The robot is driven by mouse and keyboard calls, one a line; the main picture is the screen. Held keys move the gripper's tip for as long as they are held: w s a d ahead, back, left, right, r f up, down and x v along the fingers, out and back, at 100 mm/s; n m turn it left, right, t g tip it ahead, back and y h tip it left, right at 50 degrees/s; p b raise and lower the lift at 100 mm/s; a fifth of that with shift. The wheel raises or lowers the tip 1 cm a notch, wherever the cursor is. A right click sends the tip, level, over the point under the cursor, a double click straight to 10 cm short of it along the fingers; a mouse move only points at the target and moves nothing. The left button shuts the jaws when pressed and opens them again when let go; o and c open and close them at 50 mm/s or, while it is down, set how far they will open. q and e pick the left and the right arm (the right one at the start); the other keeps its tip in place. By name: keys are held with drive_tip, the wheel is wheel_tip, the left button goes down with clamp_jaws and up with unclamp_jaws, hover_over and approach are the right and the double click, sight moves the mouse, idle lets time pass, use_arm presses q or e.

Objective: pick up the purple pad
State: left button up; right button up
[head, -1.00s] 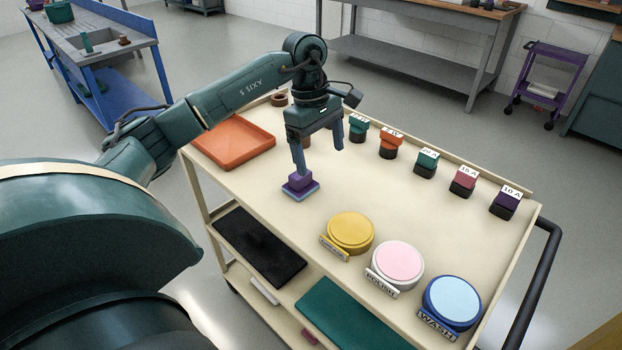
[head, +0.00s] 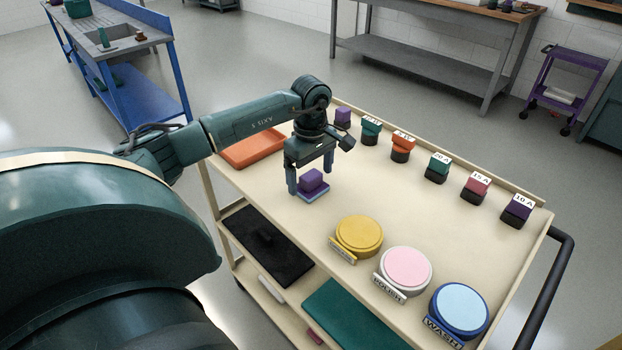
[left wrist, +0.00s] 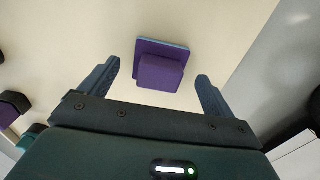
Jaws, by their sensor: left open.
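The purple pad (head: 313,184) is a purple block on a wider base with a light blue underside. It lies on the cream cart top (head: 400,190), left of the yellow tin. My left gripper (head: 310,186) is open and points down at the pad, with a finger to either side in the head view. In the left wrist view the pad (left wrist: 160,70) shows between the open fingers (left wrist: 156,76) and slightly beyond them. No contact between fingers and pad is visible. My right gripper is not in view.
An orange tray (head: 252,148) lies left of the gripper. A yellow tin (head: 359,236), a pink-topped tin (head: 405,268) and a blue tin (head: 459,306) stand along the near edge. Several labelled blocks line the far edge. The middle of the cart top is clear.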

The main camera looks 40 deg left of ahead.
use_arm(q)
drive_tip(key=shift+f, duration=0.9)
drive_tip(key=shift+c, duration=0.2)
drive_tip(key=c, duration=1)
